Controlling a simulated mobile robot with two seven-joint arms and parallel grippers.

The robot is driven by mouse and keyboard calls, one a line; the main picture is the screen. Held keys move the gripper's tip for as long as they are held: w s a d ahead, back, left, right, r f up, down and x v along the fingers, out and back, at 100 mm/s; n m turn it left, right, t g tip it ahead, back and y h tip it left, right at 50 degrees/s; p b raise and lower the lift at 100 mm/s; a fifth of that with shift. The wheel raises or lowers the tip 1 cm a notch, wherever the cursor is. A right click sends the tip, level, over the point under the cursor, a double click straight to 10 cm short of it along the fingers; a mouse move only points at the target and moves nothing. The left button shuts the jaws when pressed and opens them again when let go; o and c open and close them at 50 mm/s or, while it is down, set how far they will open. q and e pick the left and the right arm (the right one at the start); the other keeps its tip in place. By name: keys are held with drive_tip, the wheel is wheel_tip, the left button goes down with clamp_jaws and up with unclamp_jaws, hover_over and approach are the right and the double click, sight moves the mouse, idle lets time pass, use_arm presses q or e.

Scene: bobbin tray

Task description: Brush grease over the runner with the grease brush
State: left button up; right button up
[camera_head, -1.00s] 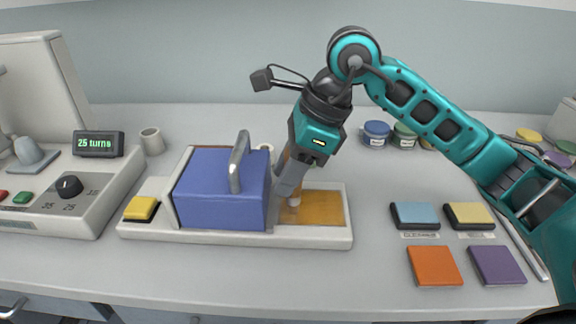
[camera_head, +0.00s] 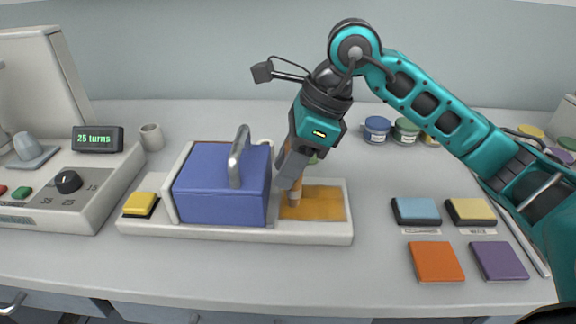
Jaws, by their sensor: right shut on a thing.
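My right gripper (camera_head: 290,176) reaches down from the right arm, shut on the grease brush (camera_head: 295,192). The brush is a slim tan stick, mostly hidden by the fingers, with its pale lower end at the left part of an amber panel (camera_head: 322,206). The panel, which looks like the greased runner, lies in the right end of a white base (camera_head: 180,230). I cannot tell whether the brush end touches it. A blue block (camera_head: 215,197) with a grey metal handle (camera_head: 237,160) stands on the base, just left of the brush. My left gripper is not in view.
A yellow button block (camera_head: 140,204) is at the base's left end. Jars (camera_head: 376,129) stand behind. Blue, yellow, orange (camera_head: 437,262) and purple pads lie at right. The front counter is clear.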

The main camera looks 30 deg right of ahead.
drive_tip(key=shift+w+d, duration=0.5)
drive_tip(key=shift+w, duration=0.35)
drive_tip(key=shift+w+d, duration=0.45)
drive_tip(key=shift+w, duration=0.35)
drive_tip(key=shift+s+a+b, duration=0.2)
drive_tip(key=shift+s+a, duration=0.35)
drive_tip(key=shift+s, duration=0.4)
drive_tip(key=shift+s+a+b, duration=0.15)
drive_tip(key=shift+s+a, duration=0.35)
drive_tip(key=shift+s, duration=0.4)
drive_tip(key=shift+s+a, duration=0.1)
drive_tip(key=shift+s+a, duration=0.35)
drive_tip(key=shift+s, duration=0.25)
drive_tip(key=shift+r+p, duration=1.5)
drive_tip(key=shift+r, duration=0.75)
